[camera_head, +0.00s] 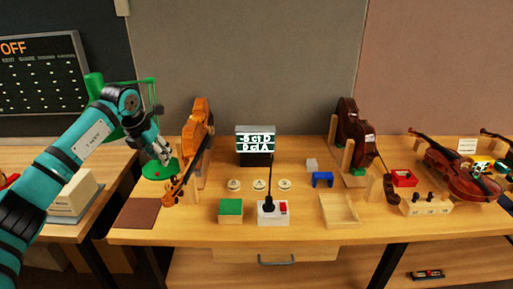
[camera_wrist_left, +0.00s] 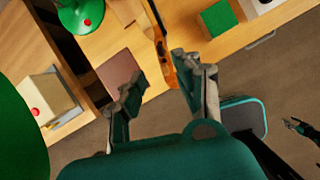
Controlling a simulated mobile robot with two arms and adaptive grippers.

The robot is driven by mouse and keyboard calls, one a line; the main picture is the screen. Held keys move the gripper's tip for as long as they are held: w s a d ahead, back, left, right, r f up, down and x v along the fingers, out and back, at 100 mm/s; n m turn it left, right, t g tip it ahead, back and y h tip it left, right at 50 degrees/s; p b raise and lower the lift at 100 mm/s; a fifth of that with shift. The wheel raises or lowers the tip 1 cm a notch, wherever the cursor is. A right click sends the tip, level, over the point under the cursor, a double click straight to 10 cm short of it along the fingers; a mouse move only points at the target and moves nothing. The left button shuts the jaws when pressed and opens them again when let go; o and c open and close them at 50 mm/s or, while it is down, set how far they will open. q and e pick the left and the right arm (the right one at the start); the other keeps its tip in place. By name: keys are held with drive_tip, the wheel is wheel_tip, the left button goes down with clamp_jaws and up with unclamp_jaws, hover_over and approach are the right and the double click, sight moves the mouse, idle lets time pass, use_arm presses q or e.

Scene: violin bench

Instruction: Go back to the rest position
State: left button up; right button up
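My left arm comes in from the left in the head view, and its gripper (camera_head: 160,152) is above the bench's left end, near the orange violin (camera_head: 197,135). In the left wrist view the two fingers of the left gripper (camera_wrist_left: 160,92) are spread apart with nothing held between them. The violin's neck and scroll (camera_wrist_left: 163,62) show beyond the fingertips, apart from them as far as I can see. A small dark claw (camera_wrist_left: 297,127) at the right edge of the wrist view looks like my right gripper; its fingers are too small to judge.
A green lamp (camera_head: 95,85) with a round green base stands close by the left gripper. A brown mat (camera_head: 140,213) lies at the bench's left front. A green-topped block (camera_head: 230,210), a switch box (camera_head: 272,213) and a wooden tray (camera_head: 339,211) line the front. A dark violin (camera_head: 355,135) stands behind.

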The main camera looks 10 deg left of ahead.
use_arm(q)
drive_tip(key=d+f+m+t+h, duration=0.25)
drive_tip(key=d+h, duration=0.75)
drive_tip(key=d, duration=1.7)
drive_tip(key=s+d+r+n+t+h, duration=0.4)
drive_tip(key=d+r+n+t, duration=0.1)
drive_tip(key=d+n+t, duration=0.3)
drive_tip(key=s+a+f+n+y, duration=0.5)
drive_tip(key=a+f+n+y, duration=0.25)
drive_tip(key=n, duration=0.45)
drive_tip(key=s+a+f+n+y, duration=0.5)
drive_tip(key=a+f+n+y, duration=0.3)
drive_tip(key=n, duration=0.5)
drive_tip(key=s+d+f+n+g+h, duration=0.15)
drive_tip(key=s+f+g, duration=0.45)
drive_tip(key=s, duration=0.7)
drive_tip(key=s+d+f+n+g, duration=0.2)
drive_tip(key=s+f+g, duration=0.4)
drive_tip(key=s, duration=0.6)
wheel_tip(320, 180, down, 29)
drive_tip(key=s+b, duration=0.1)
drive_tip(key=s, duration=0.1)
drive_tip(key=s+a+f+g, duration=0.1)
drive_tip(key=s+f, duration=0.7)
drive_tip(key=s+a+f+g+b, duration=0.1)
drive_tip(key=s+a+f, duration=0.1)
drive_tip(key=s+f, duration=0.5)
drive_tip(key=shift+s+a+f, duration=0.25)
drive_tip(key=shift+s+f, duration=0.15)
drive_tip(key=shift+f, duration=0.05)
